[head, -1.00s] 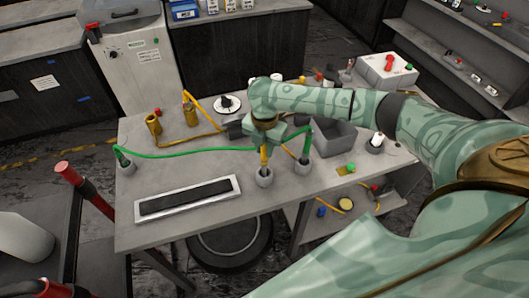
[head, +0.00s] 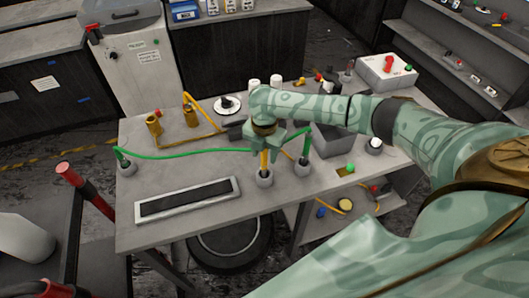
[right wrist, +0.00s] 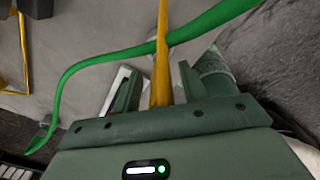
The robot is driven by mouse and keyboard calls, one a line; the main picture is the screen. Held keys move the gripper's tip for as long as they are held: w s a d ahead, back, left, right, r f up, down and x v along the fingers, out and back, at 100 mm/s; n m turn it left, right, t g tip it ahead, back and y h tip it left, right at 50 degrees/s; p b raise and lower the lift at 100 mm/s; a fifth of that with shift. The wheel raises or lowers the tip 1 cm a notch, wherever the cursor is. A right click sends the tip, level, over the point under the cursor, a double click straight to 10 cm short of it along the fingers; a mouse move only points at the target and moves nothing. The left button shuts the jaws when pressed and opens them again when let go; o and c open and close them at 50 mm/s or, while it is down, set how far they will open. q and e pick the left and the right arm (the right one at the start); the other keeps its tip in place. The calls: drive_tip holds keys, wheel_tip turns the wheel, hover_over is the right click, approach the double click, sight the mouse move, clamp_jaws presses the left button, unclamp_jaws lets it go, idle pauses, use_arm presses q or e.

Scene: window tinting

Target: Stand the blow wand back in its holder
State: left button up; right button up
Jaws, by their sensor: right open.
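A yellow wand (head: 264,161) stands upright in a grey cup-shaped holder (head: 264,179) near the front right of the grey table. My right gripper (head: 264,142) is open above this holder, with its fingers on either side of the wand. In the right wrist view, the yellow wand (right wrist: 161,60) passes between the two spread fingers (right wrist: 158,88). I cannot tell which wand is the blow wand. My left gripper is not in view.
A framed black strip (head: 188,200) lies at the front. The left middle is mostly clear.

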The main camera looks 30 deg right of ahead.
drive_tip(key=shift+f+b, duration=0.25)
drive_tip(key=shift+b, duration=0.3)
wheel_tip(320, 180, up, 17)
drive_tip(key=p, duration=0.4)
drive_tip(key=shift+s, duration=0.45)
drive_tip(key=shift+a+f, duration=0.2)
